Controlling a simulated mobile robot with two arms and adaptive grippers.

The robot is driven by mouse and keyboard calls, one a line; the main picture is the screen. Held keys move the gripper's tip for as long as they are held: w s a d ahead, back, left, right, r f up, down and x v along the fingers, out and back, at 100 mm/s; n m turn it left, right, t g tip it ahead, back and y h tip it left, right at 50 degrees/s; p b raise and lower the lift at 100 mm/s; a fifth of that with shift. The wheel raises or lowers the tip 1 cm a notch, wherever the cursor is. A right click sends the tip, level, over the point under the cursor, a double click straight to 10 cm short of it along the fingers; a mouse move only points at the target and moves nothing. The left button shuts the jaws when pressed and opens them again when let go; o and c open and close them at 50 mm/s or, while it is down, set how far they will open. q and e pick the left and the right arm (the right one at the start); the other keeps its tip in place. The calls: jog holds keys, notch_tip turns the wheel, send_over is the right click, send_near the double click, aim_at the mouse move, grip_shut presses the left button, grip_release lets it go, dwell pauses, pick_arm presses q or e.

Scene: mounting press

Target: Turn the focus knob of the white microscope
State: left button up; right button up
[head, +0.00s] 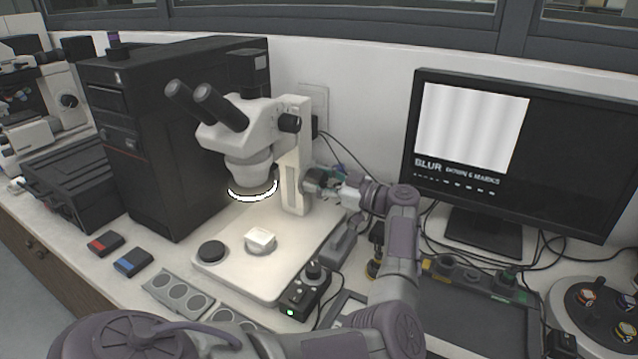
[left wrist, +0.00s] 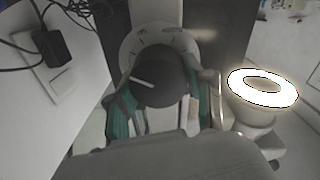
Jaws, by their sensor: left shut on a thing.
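The white microscope (head: 294,150) stands on its pale base, with a lit ring under its head. Its black focus knob (left wrist: 160,80), with a white pointer line and a marked dial behind it, fills the middle of the left wrist view. My left gripper (head: 318,184) is at the side of the microscope's column. Its teal fingers (left wrist: 162,105) are shut on the knob, one on each side. In the head view the gripper mostly hides the knob. The monitor (head: 475,130) shows soft, blurred stripes and the word BLUR above a small line of marks. My right gripper is not in view.
A black control box (head: 305,291) with a green light stands in front of the microscope base. A black computer tower (head: 160,130) is left of the microscope. Cables run behind my gripper. A dark tray (head: 460,310) lies right of my forearm.

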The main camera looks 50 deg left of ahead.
pick_arm(q)
jog(key=shift+f+n+b, duration=0.1)
jog(key=shift+n+b, duration=1.05)
jog(key=shift+n, duration=0.85)
jog(key=o, duration=1.2)
jog(key=shift+c, duration=0.2)
jog(key=v, duration=1.2)
